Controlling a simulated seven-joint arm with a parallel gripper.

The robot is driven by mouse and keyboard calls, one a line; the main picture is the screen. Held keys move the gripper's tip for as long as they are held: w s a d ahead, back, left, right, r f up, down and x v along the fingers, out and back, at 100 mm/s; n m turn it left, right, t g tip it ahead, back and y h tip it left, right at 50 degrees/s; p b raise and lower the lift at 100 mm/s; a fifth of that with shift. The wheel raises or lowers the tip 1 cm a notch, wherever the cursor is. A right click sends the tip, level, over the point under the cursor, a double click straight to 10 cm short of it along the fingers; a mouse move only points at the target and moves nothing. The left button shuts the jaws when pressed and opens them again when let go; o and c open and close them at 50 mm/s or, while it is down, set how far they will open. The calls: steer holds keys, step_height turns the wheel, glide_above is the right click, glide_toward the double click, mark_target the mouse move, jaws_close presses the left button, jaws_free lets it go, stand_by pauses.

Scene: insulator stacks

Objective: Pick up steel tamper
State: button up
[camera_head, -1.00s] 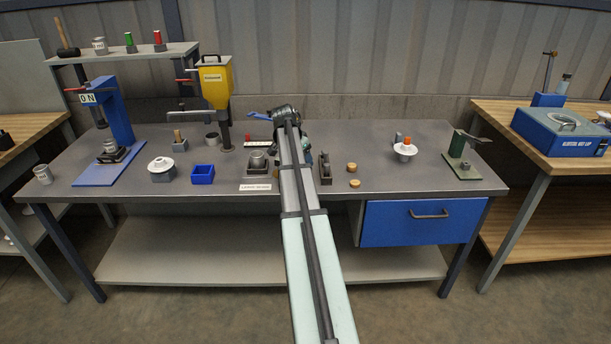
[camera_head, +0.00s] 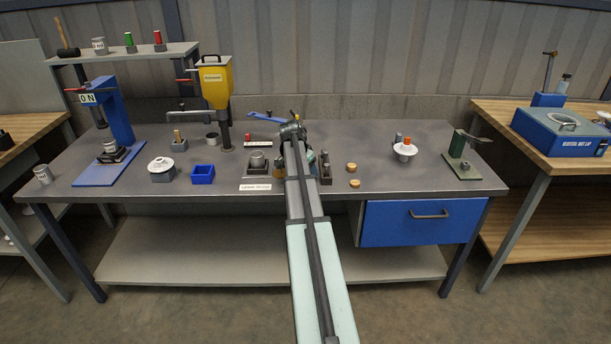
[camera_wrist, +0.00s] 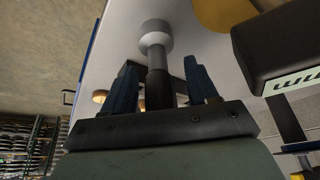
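The steel tamper (camera_wrist: 156,42) shows in the wrist view as a grey shaft with a wide round head and a dark handle part. My gripper (camera_wrist: 161,66) has its two blue fingers spread apart, one on each side of the tamper's dark part. A gap seems to show between each finger and the tamper, so I see no clear contact. In the head view my arm comes down over the middle of the bench (camera_head: 225,177) and hides the gripper's tips and most of what is under them.
Just right of my wrist stands a small dark holder (camera_head: 325,172), with two wooden discs (camera_head: 352,168) beyond it. A grey block with a cup (camera_head: 258,162) is close on the left. A blue-handled tool (camera_head: 267,116) lies behind.

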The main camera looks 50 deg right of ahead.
jaws_close()
stand_by(0.3)
